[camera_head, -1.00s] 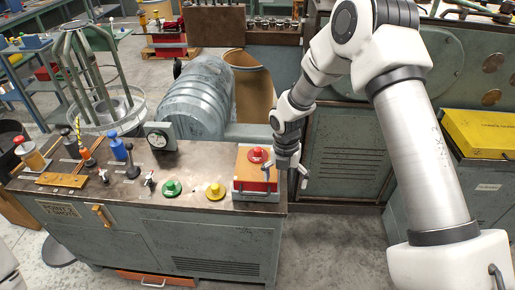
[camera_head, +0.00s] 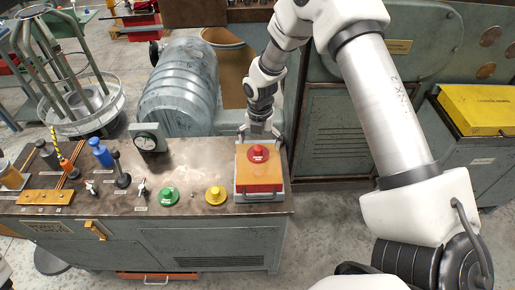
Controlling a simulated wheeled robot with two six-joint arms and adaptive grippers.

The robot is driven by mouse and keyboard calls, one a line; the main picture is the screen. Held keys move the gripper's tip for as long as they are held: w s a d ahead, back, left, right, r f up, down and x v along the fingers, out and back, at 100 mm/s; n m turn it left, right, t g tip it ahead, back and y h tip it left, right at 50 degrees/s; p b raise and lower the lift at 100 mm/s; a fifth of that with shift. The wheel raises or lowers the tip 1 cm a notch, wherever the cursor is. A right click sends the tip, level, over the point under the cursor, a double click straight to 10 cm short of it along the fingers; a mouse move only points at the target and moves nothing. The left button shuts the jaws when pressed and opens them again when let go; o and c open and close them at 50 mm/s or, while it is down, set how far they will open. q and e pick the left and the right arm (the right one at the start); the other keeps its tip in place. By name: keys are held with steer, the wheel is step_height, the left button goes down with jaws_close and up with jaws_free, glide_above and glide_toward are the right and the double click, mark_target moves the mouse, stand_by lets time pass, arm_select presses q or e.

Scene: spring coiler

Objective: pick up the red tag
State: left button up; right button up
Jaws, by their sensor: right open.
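I cannot make out a separate red tag for certain. A round red knob (camera_head: 258,153) sits on top of an orange-and-red box (camera_head: 258,179) in a grey frame, at the right end of the console top. My right gripper (camera_head: 260,136) is at the back edge of this box, just behind the knob. Its fingers are spread apart, with nothing visible between them. Whether it touches the box is hard to tell. My left gripper is not in view.
The console top (camera_head: 190,157) also holds a green button (camera_head: 168,196), a yellow button (camera_head: 215,195), a gauge (camera_head: 147,141), small levers and a blue bottle (camera_head: 101,153). A ribbed grey motor housing (camera_head: 180,90) stands behind. A yellow case (camera_head: 478,110) is at right.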

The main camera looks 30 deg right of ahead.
mark_target(258, 148)
steer(key=f, duration=0.2)
steer(key=w+f, duration=0.1)
steer(key=f, duration=0.1)
steer(key=shift+w+f+p, duration=0.15)
steer(key=shift+p, duration=0.15)
steer(key=shift+c, duration=0.4)
steer(key=shift+s+a+r, duration=0.1)
steer(key=shift+s+r, duration=0.15)
steer(key=shift+s, duration=0.05)
steer(key=c, duration=0.6)
steer(key=shift+s, duration=0.1)
steer(key=c, duration=1.1)
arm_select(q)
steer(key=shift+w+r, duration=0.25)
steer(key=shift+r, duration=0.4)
arm_select(e)
jaws_close()
steer(key=shift+f, duration=0.1)
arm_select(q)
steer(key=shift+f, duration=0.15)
